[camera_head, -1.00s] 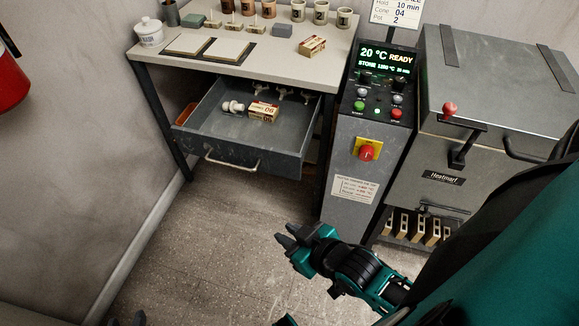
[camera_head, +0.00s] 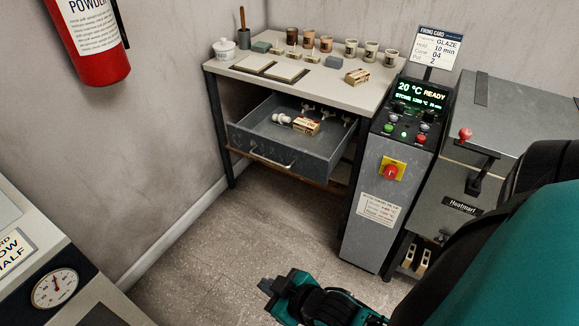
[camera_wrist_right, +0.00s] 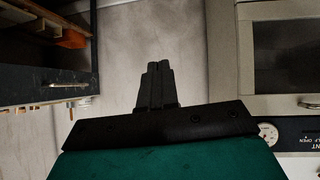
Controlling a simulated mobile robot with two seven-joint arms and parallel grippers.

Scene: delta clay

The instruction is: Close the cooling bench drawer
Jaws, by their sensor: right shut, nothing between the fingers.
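The cooling bench (camera_head: 310,82) stands against the back wall, with its grey drawer (camera_head: 322,147) pulled out below the top. The drawer's bar handle (camera_head: 272,160) faces me. Inside the drawer lie a small box (camera_head: 307,124) and a white object (camera_head: 281,118). My right gripper (camera_head: 268,285) is low in front of the bench, well apart from the drawer. In the right wrist view the gripper (camera_wrist_right: 157,70) is shut and empty; a dark drawer-like front with a handle (camera_wrist_right: 68,86) shows at the left. My left gripper is not in view.
A grey control column (camera_head: 388,185) stands right of the bench, beside the kiln (camera_head: 500,135). A machine with a gauge (camera_head: 55,289) is at lower left. A fire extinguisher (camera_head: 88,40) hangs on the left wall. The floor (camera_head: 235,235) before the bench is clear.

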